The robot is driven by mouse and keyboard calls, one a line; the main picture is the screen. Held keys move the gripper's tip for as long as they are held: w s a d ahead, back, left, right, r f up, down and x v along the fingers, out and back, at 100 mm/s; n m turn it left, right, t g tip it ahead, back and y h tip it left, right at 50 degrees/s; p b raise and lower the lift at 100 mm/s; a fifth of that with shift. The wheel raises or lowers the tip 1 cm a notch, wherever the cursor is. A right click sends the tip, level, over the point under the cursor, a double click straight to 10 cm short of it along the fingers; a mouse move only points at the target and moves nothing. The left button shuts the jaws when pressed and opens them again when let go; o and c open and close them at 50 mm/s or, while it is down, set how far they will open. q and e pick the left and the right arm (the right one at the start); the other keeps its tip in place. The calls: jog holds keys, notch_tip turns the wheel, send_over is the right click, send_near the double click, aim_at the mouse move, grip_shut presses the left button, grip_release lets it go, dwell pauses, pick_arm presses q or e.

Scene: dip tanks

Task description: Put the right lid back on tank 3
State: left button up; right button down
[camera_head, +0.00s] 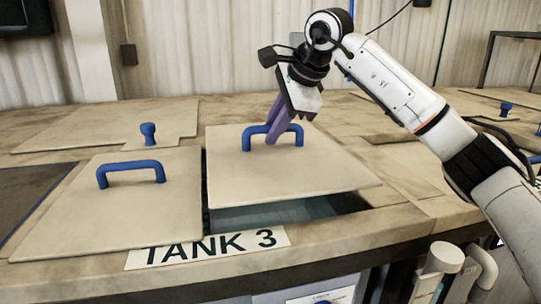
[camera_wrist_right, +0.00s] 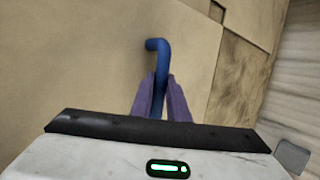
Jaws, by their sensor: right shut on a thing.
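The right lid (camera_head: 285,172) of tank 3 is a flat beige panel with a blue handle (camera_head: 256,131). It is tilted or raised a little above the tank opening (camera_head: 275,212), which shows as a dark gap along its front and left edges. My right gripper (camera_head: 271,141) is shut on that handle; its purple fingers also clasp the blue bar in the right wrist view (camera_wrist_right: 160,95). The left lid (camera_head: 130,207), with its own blue handle (camera_head: 130,166), lies flat beside it. The label TANK 3 (camera_head: 208,248) is on the front edge. My left gripper is not in view.
Another beige lid with a blue knob (camera_head: 148,130) lies behind the left lid. A dark open area (camera_head: 35,195) is at the far left. More lids and a blue knob (camera_head: 505,108) are at the right. Pipes (camera_head: 440,262) stand below the front edge.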

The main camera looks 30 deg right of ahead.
aim_at(274, 148)
jog(key=shift+w+f, duration=0.1)
jog(key=shift+f, duration=2.35)
jog(key=shift+f, duration=0.1)
jog(key=c, duration=1.7)
grip_release()
jog(key=shift+f, duration=0.15)
jog(key=v, duration=1.2)
